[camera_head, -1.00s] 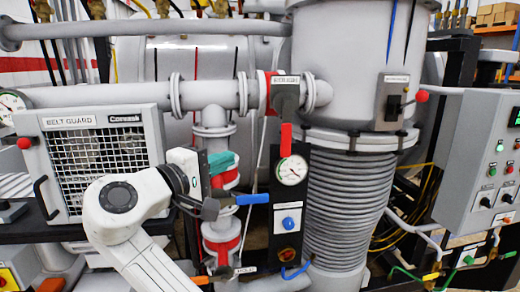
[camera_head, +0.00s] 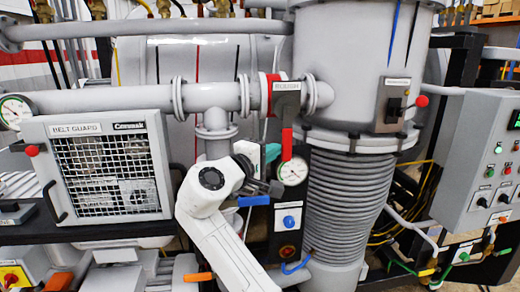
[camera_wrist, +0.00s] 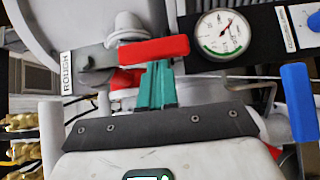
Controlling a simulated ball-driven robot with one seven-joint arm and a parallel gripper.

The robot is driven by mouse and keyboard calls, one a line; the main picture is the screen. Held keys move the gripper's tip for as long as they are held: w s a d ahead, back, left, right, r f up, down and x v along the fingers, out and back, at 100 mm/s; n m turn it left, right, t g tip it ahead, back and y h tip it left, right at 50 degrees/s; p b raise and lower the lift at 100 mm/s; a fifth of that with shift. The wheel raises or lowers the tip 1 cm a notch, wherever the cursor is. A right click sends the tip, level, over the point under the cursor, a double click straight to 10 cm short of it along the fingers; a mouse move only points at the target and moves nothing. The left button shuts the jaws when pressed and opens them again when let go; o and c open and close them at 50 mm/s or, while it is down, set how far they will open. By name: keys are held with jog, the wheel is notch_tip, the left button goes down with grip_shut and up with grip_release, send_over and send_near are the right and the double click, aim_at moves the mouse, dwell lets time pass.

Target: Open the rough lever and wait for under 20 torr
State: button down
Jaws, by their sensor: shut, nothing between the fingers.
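The rough lever has a red handle (camera_head: 287,143) hanging straight down below its labelled grey plate (camera_head: 286,86). In the wrist view the red handle (camera_wrist: 153,50) lies across the picture, with the "ROUGH" label (camera_wrist: 67,72) to its left. My gripper (camera_head: 271,153) has teal fingers, shut and empty, just left of the handle. In the wrist view the fingertips (camera_wrist: 157,66) meet the handle's edge; I cannot tell whether they touch. A round white gauge (camera_head: 292,171) sits just below the handle; it also shows in the wrist view (camera_wrist: 221,34). Its reading is too small to tell.
A blue lever handle (camera_head: 253,200) lies level below my gripper; it also shows in the wrist view (camera_wrist: 299,102). A belt guard (camera_head: 105,170) stands at left, a ribbed column (camera_head: 345,205) right of the gauge, and a control box (camera_head: 470,165) at far right.

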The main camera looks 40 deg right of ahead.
aim_at(286, 152)
jog(key=shift+s+d+f, duration=0.1)
dwell(0.4)
jog(key=shift+s+d+f+n+t+h+b, duration=0.2)
jog(key=shift+s+d+f+n+h+b, duration=0.15)
jog(key=shift+d+n+h+b, duration=0.2)
jog(key=shift+s+d+f+n+t+h+b, duration=0.2)
jog(key=shift+s+d+n+h+b, duration=0.15)
jog(key=shift+d+n+h+b, duration=0.15)
jog(key=s+d+r+n+t+b, duration=0.3)
jog(key=d+n+t, duration=0.1)
jog(key=n+t, duration=0.3)
jog(key=s+d+r+n+t+b, duration=0.3)
jog(key=d+n+t, duration=0.2)
jog(key=n, duration=0.7)
jog(key=shift+r+t, duration=0.4)
jog(key=shift+t, duration=0.8)
jog(key=shift+s+r, duration=0.2)
jog(key=shift+r, duration=0.05)
